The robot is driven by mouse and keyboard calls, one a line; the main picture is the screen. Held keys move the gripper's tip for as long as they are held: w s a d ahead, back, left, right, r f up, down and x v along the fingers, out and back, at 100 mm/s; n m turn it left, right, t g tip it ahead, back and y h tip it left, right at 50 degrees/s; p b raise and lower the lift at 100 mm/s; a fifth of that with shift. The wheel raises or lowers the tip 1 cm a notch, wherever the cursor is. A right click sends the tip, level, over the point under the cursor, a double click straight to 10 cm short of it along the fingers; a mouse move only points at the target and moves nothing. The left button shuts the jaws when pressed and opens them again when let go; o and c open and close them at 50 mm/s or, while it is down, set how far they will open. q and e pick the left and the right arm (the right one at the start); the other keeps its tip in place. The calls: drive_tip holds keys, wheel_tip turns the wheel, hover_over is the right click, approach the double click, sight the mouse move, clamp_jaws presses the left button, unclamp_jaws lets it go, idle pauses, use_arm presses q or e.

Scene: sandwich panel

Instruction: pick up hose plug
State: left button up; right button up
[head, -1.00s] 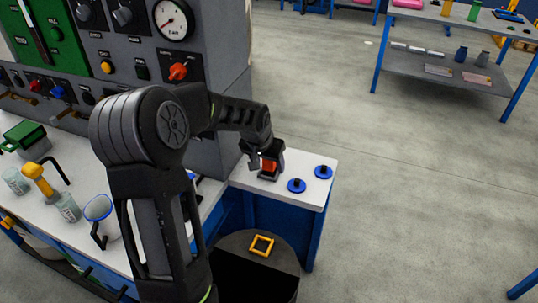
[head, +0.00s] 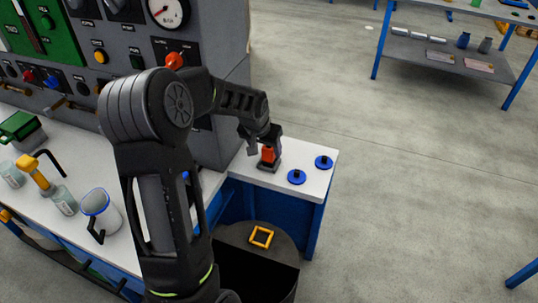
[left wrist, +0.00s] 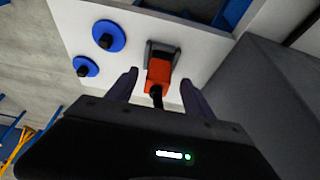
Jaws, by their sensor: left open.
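The hose plug, an orange block with a black stem (left wrist: 158,77), stands in a dark grey holder on the white worktop. It also shows in the head view (head: 268,154), partly hidden by my gripper. My left gripper (left wrist: 158,78) is open, with one finger on each side of the plug's stem end. The fingers look apart from the plug. In the head view my left gripper (head: 260,144) is just above and behind the plug. My right gripper is not in view.
Two blue discs with black posts (head: 297,177) (head: 324,162) sit beside the holder. The grey control panel (head: 228,90) rises close on the left. A jug (head: 100,212) and bottles stand on the left worktop. A dark bin-like container and yellow square frame (head: 261,237) are below.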

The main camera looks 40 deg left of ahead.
sight(269, 154)
use_arm(q)
drive_tip(key=p+x, duration=0.1)
drive_tip(key=x, duration=0.4)
drive_tip(key=shift+w, duration=0.2)
drive_tip(key=shift+d, duration=0.1)
drive_tip(key=shift+c, duration=0.4)
clamp_jaws()
idle(0.5)
